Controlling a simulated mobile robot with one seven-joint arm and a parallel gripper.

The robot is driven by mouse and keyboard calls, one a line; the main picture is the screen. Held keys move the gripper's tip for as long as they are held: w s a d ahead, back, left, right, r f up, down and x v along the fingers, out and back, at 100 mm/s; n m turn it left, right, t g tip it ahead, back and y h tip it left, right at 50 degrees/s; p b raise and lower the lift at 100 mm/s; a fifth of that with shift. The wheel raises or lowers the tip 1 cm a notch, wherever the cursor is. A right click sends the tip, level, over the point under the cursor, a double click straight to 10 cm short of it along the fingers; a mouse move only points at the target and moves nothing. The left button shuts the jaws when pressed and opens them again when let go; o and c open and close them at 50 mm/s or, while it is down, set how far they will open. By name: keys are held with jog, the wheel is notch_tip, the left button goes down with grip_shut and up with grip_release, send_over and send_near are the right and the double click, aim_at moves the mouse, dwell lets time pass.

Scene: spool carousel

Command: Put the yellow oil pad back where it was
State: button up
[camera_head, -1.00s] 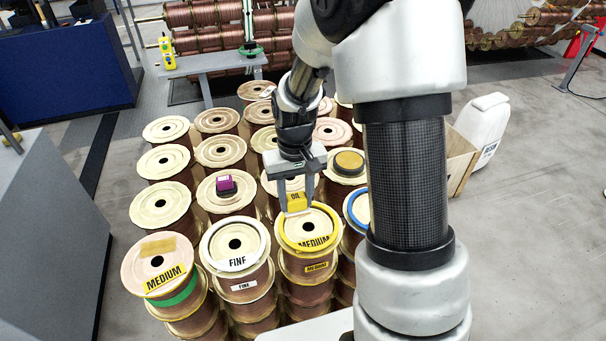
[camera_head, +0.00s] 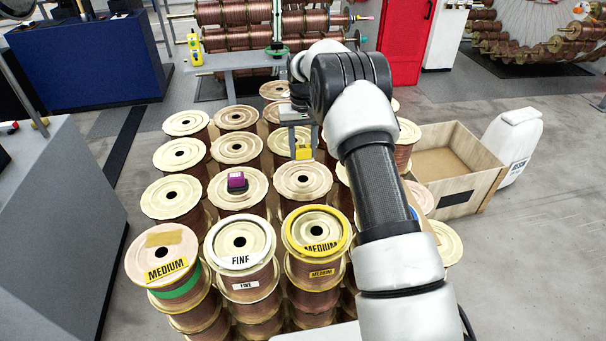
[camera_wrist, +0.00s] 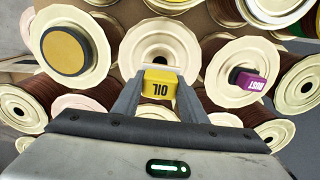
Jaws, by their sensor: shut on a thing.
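The yellow oil pad (camera_head: 303,152), marked OIL, is held between the fingers of my gripper (camera_head: 302,146). In the wrist view the oil pad (camera_wrist: 159,84) sits between the two fingertips (camera_wrist: 158,88), its lettering upside down. My gripper is shut on it and holds it above the spools. In the wrist view a bare spool top (camera_wrist: 160,52) with a dark centre hole lies just beyond the pad. I cannot tell the exact height of the pad over the spools.
A round tan-topped disc (camera_wrist: 65,49) lies on another spool. Spools with a white FINE ring (camera_head: 240,262) and yellow MEDIUM ring (camera_head: 320,248) stand in front. A wooden crate (camera_head: 478,196) is at right.

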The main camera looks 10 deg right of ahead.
notch_tip(320, 180, down, 8)
jog(key=shift+r, duration=0.2)
jog(key=shift+f, duration=0.2)
jog(key=o, duration=1)
